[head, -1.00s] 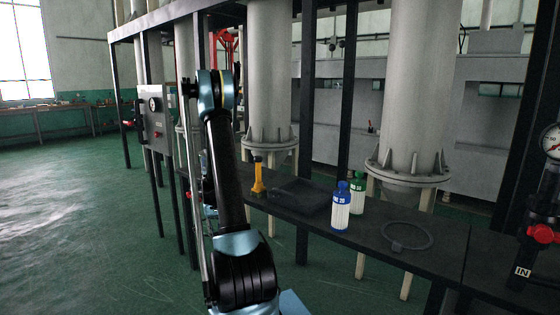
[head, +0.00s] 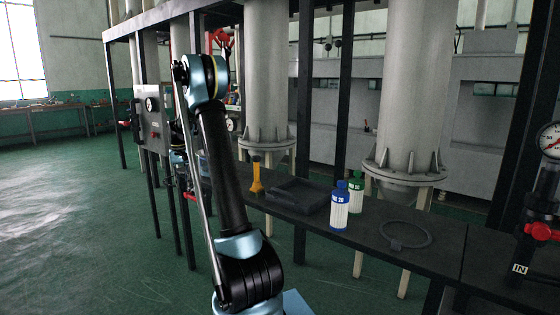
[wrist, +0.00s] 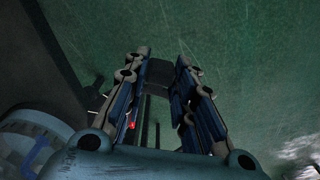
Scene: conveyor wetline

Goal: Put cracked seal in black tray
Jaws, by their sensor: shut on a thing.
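The black tray (head: 312,208) lies on the dark bench, between a yellow funnel-shaped thing and two bottles. In the wrist view my gripper (wrist: 160,78) is shut on a dark, block-like piece (wrist: 159,72), held at the fingertips above the green floor. I cannot tell whether this piece is part of the cracked seal. In the head view my arm mostly hides the gripper, left of the tray and apart from it.
A yellow funnel-shaped thing (head: 257,178) stands left of the tray. A blue-capped bottle (head: 339,208) and a green-capped bottle (head: 356,193) stand close on its right. Dark frame posts and thick grey columns (head: 408,90) rise around the bench. Floor is open at left.

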